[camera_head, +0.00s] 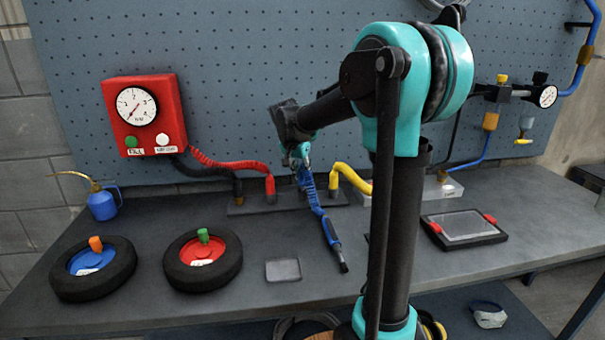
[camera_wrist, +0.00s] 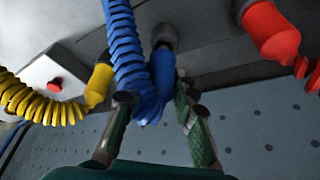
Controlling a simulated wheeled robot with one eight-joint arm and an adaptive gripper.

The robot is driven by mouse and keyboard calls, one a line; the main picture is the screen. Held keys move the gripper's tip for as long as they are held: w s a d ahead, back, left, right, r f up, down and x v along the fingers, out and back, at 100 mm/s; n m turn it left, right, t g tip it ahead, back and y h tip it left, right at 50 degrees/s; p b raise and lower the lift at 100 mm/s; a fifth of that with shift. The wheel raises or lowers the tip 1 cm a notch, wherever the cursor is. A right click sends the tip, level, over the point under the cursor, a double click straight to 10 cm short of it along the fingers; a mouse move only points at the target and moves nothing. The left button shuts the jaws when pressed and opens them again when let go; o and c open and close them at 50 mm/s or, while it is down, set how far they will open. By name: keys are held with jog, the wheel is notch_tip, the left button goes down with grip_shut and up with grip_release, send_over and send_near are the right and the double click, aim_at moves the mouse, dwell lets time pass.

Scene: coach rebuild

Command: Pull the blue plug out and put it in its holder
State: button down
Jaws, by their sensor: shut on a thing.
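The blue plug (camera_wrist: 162,72) is between the two fingers of my gripper (camera_wrist: 157,112) in the wrist view. The plug meets a dark grey socket collar (camera_wrist: 164,38); I cannot tell if it is fully seated. A blue coiled hose (camera_wrist: 123,45) runs from it past the left finger. In the head view my gripper (camera_head: 302,155) is over the dark socket strip (camera_head: 240,207), between the red and yellow plugs. There the blue hose (camera_head: 311,192) hangs down to a blue dark-tipped tool (camera_head: 333,240) on the bench. I cannot make out the blue plug's holder.
The red plug (camera_head: 270,188) and yellow plug (camera_head: 334,180) stand close on either side. A red gauge box (camera_head: 175,110) hangs on the pegboard. Two wheels, blue-hubbed (camera_head: 122,262) and red-hubbed (camera_head: 232,262), and a grey pad (camera_head: 283,270) lie on the bench. A black-framed tray (camera_head: 435,232) lies right.

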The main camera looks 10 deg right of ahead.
jog(key=shift+f, duration=1.05)
jog(key=c, duration=1.2)
grip_release()
jog(key=shift+o, duration=0.2)
jog(key=shift+r, duration=0.1)
